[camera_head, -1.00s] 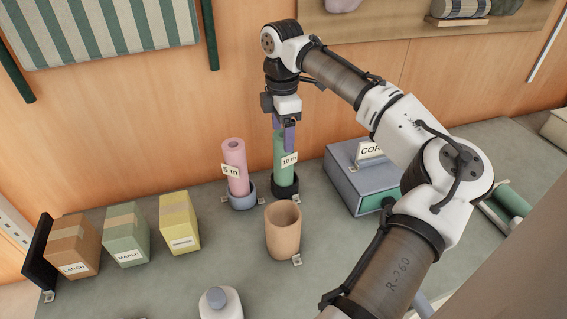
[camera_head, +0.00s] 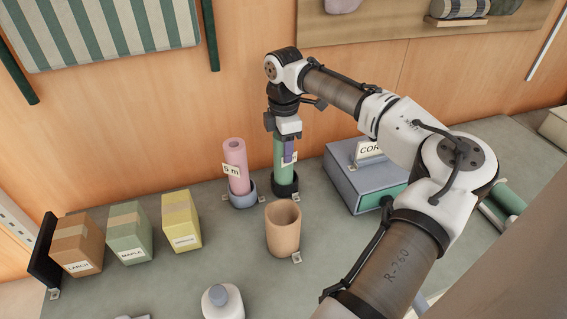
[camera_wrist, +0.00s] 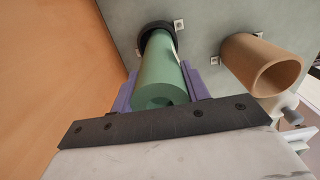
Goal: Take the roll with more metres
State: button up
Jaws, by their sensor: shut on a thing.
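The green roll (camera_head: 283,176) stands upright in a dark round holder (camera_head: 285,190). Its label, which read 10 m a moment ago, is now mostly covered by a finger. My gripper (camera_head: 287,150) points down from above and is shut on the upper part of the green roll. In the wrist view the roll (camera_wrist: 161,70) lies between my two purple fingers, its lower end in the dark holder ring. The pink roll (camera_head: 236,160), labelled 5 m, stands in a blue-grey holder (camera_head: 243,197) just to the left, apart from my gripper.
An empty tan cup (camera_head: 283,235) stands in front of the green roll. A blue-grey box (camera_head: 357,185) with a COR... sign is to the right. Brown, green and yellow cartons (camera_head: 128,235) stand at left. A white bottle (camera_head: 222,302) is in front. The wooden wall is close behind.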

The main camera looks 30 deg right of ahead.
jog(key=c, duration=0.3)
jog(key=shift+r, duration=0.15)
